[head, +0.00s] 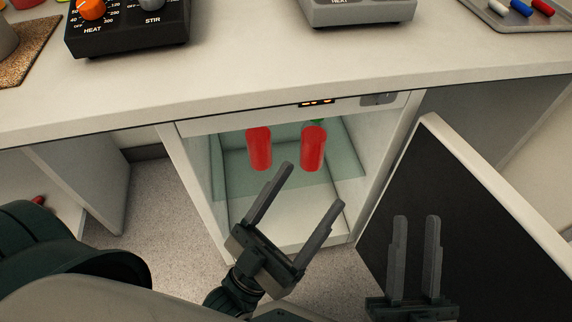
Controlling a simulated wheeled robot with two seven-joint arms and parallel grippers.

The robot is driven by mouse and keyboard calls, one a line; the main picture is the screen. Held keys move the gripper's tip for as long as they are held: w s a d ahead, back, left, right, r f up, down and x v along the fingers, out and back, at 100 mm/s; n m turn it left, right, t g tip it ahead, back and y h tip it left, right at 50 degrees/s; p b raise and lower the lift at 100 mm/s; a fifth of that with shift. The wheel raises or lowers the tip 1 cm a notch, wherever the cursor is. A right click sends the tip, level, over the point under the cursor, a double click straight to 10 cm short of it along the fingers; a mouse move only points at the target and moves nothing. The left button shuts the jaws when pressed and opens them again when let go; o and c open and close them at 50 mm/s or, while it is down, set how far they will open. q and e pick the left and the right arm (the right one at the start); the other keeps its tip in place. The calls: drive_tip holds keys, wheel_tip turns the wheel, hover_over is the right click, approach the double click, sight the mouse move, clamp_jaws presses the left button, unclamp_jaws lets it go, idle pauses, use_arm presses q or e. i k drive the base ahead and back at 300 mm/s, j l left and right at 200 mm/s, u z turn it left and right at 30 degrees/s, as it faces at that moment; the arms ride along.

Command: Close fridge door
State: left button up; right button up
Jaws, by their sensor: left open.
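The fridge (190,165) is built in under the counter and stands open. Its door (480,235) is swung out to the right, with a dark panel face and a white edge. Two red cylinders (259,149) (312,148) stand inside on a glassy shelf. My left gripper (314,183) is open and empty in front of the fridge opening, with its fingers pointing up toward the cylinders. My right gripper (416,217) shows a gap between its fingers, is empty, and appears in front of the door's dark face. I cannot tell whether it touches the door.
On the counter (240,75) stand a black heat-stir device (128,28), a grey device (358,10) and a tray (500,22) with coloured sticks. An open cubby (85,175) lies left of the fridge. Speckled floor shows below it.

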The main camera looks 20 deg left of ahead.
sight(502, 261)
drive_tip(key=u, duration=0.8)
drive_tip(key=k+j, duration=0.15)
drive_tip(key=k, duration=0.65)
drive_tip(key=z, duration=1.55)
drive_tip(key=i, duration=0.35)
